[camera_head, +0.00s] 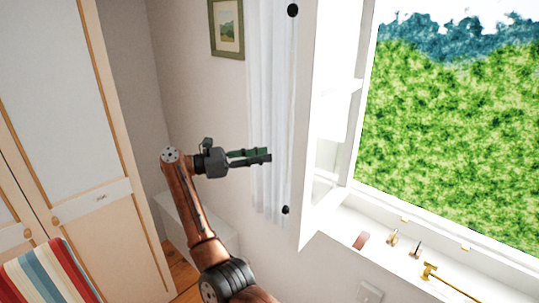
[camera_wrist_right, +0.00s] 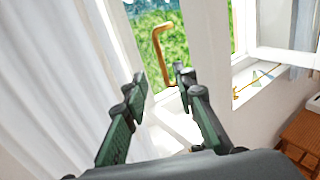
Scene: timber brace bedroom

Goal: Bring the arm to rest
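My right arm rises from the bottom of the head view, and its dark green and black gripper (camera_head: 262,156) points right, in front of the white curtain. The right wrist view shows its two fingers (camera_wrist_right: 161,86) apart, with nothing held between them. Beyond the fingertips, a brass handle (camera_wrist_right: 165,55) shows on a white window frame, apart from the fingers. My left gripper is in neither view.
The white curtain (camera_head: 268,100) hangs beside an open window sash (camera_head: 325,130). The windowsill (camera_head: 385,262) holds small brass fittings (camera_head: 392,237) and a reddish piece (camera_head: 361,240). A wardrobe (camera_head: 65,95) and a striped chair (camera_head: 48,275) are at left. A framed picture (camera_head: 227,28) hangs behind.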

